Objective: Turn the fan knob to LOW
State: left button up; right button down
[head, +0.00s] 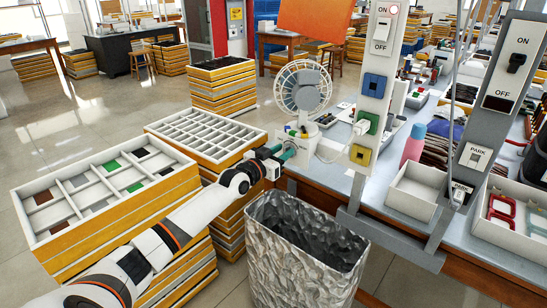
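A white desk fan (301,92) with a round caged head stands at the back left edge of the workbench. Its small pale base (303,130) carries a few coloured marks, too small to read. The knob and its setting cannot be made out. My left arm reaches in from the lower left. My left gripper (289,152), with teal fingertips, is just in front of and below the fan base. Whether it touches the fan, and how far its fingers are apart, is too small to tell. My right gripper is out of view.
A large crinkled grey bin (304,250) stands below my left gripper. Divided trays on crates (207,137) lie left of it. A grey post with blue, green and yellow sockets (373,88) rises right of the fan. A pink bottle (413,145) and an open white box (412,190) are farther right.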

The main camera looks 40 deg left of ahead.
pick_arm(q)
jog(key=s, duration=1.1)
jog(key=shift+s+a+p, duration=0.35)
jog(key=shift+a+p, duration=0.05)
jog(key=shift+a, duration=0.05)
jog(key=s+a+f+n+g+y+p, duration=0.1)
jog(key=s+f+g, duration=0.1)
jog(key=f, duration=0.9)
jog(key=s+a+f+n+g+y, duration=0.1)
jog(key=s+f+g, duration=0.2)
jog(key=f, duration=0.9)
jog(key=s+d+f+g+p, duration=0.1)
jog(key=s+d+f+g, duration=0.1)
jog(key=s+f, duration=0.45)
jog(key=s+d+f+g, duration=0.1)
jog(key=s+f+g, duration=0.15)
jog(key=f, duration=0.65)
jog(key=s+d+f+m+g, duration=0.1)
jog(key=s+d+f+g, duration=0.1)
jog(key=s+d+f, duration=0.4)
jog(key=s+d+f+m+g+p, duration=0.1)
jog(key=s+d+f+g, duration=0.2)
jog(key=s, duration=1.4)
jog(key=s+d+f+m+g, duration=0.1)
jog(key=s+d+f+g, duration=0.1)
jog(key=s+d+f, duration=0.8)
jog(key=shift+s+d+m+h+p, duration=0.15)
jog(key=shift+s+m+h+p, duration=0.25)
jog(key=shift+s, duration=0.55)
jog(key=shift+g, duration=0.25)
